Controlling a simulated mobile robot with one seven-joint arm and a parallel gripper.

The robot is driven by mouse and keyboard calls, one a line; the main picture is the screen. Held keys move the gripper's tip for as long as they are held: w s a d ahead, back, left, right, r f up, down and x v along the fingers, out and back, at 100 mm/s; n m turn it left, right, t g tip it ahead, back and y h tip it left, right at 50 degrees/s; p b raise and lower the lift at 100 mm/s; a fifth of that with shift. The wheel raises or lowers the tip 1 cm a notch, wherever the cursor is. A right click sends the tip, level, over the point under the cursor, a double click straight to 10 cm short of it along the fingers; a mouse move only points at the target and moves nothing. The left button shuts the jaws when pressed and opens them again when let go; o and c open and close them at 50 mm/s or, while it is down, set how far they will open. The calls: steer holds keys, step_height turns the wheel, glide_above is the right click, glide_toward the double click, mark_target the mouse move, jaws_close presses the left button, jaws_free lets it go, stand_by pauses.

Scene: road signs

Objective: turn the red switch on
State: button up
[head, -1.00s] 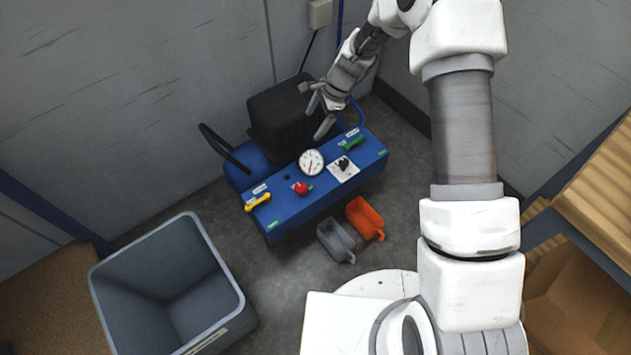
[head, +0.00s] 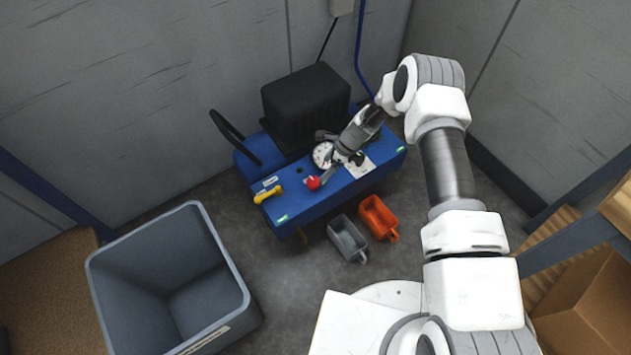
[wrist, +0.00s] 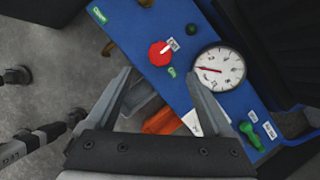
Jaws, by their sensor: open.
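The red switch (head: 313,183) is a round red knob on top of the blue machine (head: 340,197), between the yellow handle and the dial gauge. In the wrist view the red switch (wrist: 158,56) has a white pointer mark aimed toward a small white label at its upper right; a green label sits below right. My gripper (head: 327,160) is open and empty above the panel, just right of the switch. In the wrist view the switch shows just beyond the space between my open fingertips (wrist: 159,76). I cannot tell the height gap.
The dial gauge (wrist: 217,68) and a green handle (wrist: 247,130) lie to the right of the switch. A yellow handle (head: 267,193) lies left. A black block (head: 305,105) stands behind. Grey (head: 347,238) and orange (head: 378,217) scoops lie in front. A grey bin (head: 236,262) stands left.

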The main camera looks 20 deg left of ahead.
mark_target(314, 180)
steer(key=b+x, duration=0.3)
steer(key=x, duration=0.7)
steer(key=c, duration=1.4)
steer(key=shift+o, duration=0.2)
